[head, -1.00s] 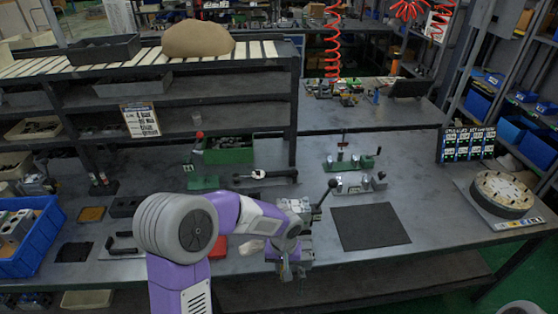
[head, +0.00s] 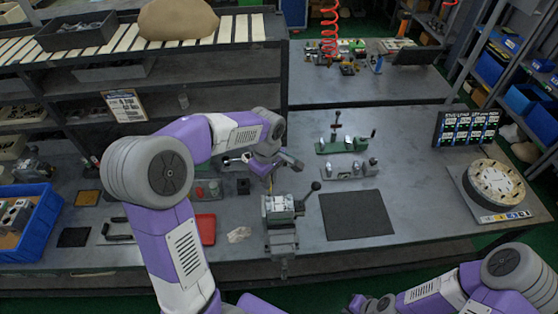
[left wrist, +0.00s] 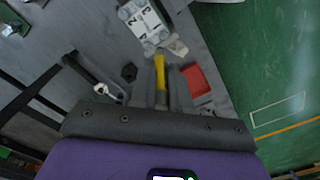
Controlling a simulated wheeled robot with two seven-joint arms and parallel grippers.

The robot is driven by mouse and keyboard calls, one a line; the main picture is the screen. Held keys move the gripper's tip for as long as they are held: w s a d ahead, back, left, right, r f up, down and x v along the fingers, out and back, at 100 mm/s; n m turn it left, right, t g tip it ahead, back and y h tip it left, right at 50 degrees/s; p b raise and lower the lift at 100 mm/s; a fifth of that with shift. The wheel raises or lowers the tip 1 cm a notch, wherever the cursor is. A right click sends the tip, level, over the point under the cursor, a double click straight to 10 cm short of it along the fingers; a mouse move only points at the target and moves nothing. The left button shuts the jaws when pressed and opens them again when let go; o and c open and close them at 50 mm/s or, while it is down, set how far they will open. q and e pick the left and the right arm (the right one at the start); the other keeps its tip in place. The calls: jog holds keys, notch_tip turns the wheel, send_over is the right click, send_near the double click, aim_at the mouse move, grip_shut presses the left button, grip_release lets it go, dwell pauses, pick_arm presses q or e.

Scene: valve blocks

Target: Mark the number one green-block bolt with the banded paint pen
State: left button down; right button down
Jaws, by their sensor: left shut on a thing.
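My left gripper (head: 270,178) is shut on a slim yellow pen (left wrist: 160,72), held above the bench. The pen points towards a pale block with printed numbers (left wrist: 146,22) in the left wrist view. In the head view that block (head: 279,204) sits in a grey vise, just below my left gripper and apart from it. A green valve block (head: 343,143) stands further back, right of the gripper. Its bolts are too small to tell apart. My right gripper (head: 362,303) is at the bottom edge; its fingers are unclear.
A lever (head: 312,189) sticks up from the vise's right side. A grey valve block (head: 350,169) stands in front of the green one. A black mat (head: 356,215) lies bare to the right. A red tray (head: 205,229) and pale rag (head: 239,234) lie left of the vise.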

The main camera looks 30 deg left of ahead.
aim_at(268, 193)
pick_arm(q)
jog(key=shift+r, duration=0.15)
jog(key=shift+s+r, duration=0.1)
jog(key=shift+s, duration=0.4)
pick_arm(e)
jog(key=shift+s+r, duration=0.1)
jog(key=shift+s, duration=0.35)
